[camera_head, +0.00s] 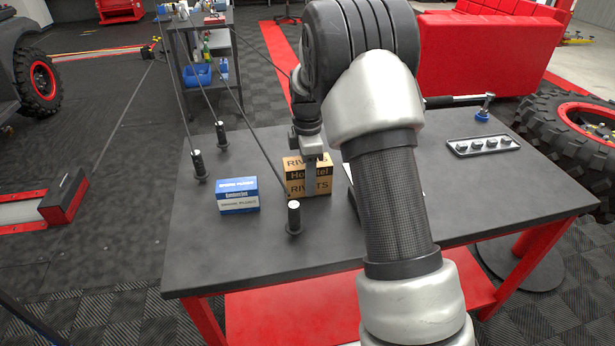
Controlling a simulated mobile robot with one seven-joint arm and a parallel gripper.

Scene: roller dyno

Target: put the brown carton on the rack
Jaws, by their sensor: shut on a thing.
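The brown carton (294,178), printed with dark lettering, is on or just above the dark workbench top, near its middle; I cannot tell whether it touches the bench. My gripper (311,166) comes down from above and is shut on it, with one finger across its front face. The far finger is hidden. A grey shelf unit (207,83), which may be the rack, stands behind the bench at the upper left and carries bottles, small boxes and a blue bin.
A blue and white box (238,195) stands close left of the carton. Several black posts with thin rods, one of them (294,218) just in front of the carton, rise from the bench (300,260). A socket tray (483,146) lies at the right. The bench's front left is clear.

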